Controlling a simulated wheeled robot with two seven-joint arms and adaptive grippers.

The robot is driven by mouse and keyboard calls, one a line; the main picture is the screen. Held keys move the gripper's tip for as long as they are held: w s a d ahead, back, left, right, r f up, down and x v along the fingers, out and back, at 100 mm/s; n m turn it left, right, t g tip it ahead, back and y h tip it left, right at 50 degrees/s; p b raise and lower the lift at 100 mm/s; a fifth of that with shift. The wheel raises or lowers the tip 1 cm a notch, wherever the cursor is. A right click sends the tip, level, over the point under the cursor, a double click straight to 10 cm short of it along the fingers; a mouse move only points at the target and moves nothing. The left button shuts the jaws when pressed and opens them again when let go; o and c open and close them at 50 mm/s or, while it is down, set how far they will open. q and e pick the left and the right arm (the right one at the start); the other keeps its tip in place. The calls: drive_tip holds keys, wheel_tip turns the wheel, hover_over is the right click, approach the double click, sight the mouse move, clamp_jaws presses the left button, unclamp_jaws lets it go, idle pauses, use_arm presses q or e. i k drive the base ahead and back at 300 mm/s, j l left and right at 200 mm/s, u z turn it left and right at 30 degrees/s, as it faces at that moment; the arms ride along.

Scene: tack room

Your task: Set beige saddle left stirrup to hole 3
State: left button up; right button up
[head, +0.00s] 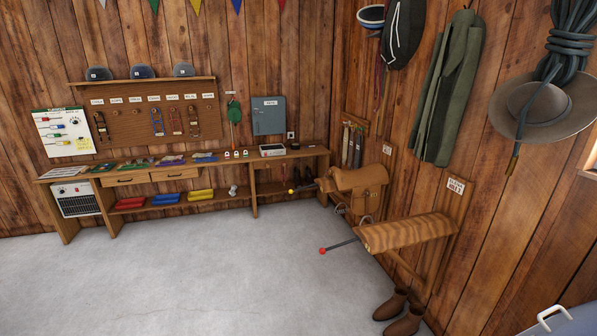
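A tan-beige saddle (357,183) sits on a rack against the right wooden wall, near the back corner. A stirrup or ring shape (342,209) hangs low on its near left side, too small to read in detail. The strap holes cannot be made out. A rod with a yellow knob (291,191) sticks out to the left of the saddle. Neither of my grippers shows in the head view.
An empty wooden rack (408,233) with a red-knobbed rod (322,251) stands nearer on the right wall, brown boots (404,326) below it. A long workbench (185,165) lines the back wall. The grey floor (200,270) is clear.

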sight(367, 197)
drive_tip(key=i+u, duration=0.2)
drive_tip(key=i, duration=0.6)
drive_tip(key=i+j+z, duration=0.1)
drive_tip(key=i, duration=0.7)
drive_tip(key=i+z, duration=0.35)
drive_tip(key=i+j+z, duration=0.2)
drive_tip(key=z, duration=0.2)
drive_tip(key=i+j+z, duration=0.2)
drive_tip(key=z, duration=0.25)
drive_tip(key=i+j+z, duration=0.2)
drive_tip(key=z, duration=0.25)
drive_tip(key=i+j+z, duration=0.15)
drive_tip(key=j+z, duration=0.3)
drive_tip(key=i+j+z, duration=0.1)
drive_tip(key=j+z, duration=0.15)
drive_tip(key=z, duration=0.15)
drive_tip(key=j+z, duration=0.65)
drive_tip(key=j, duration=0.15)
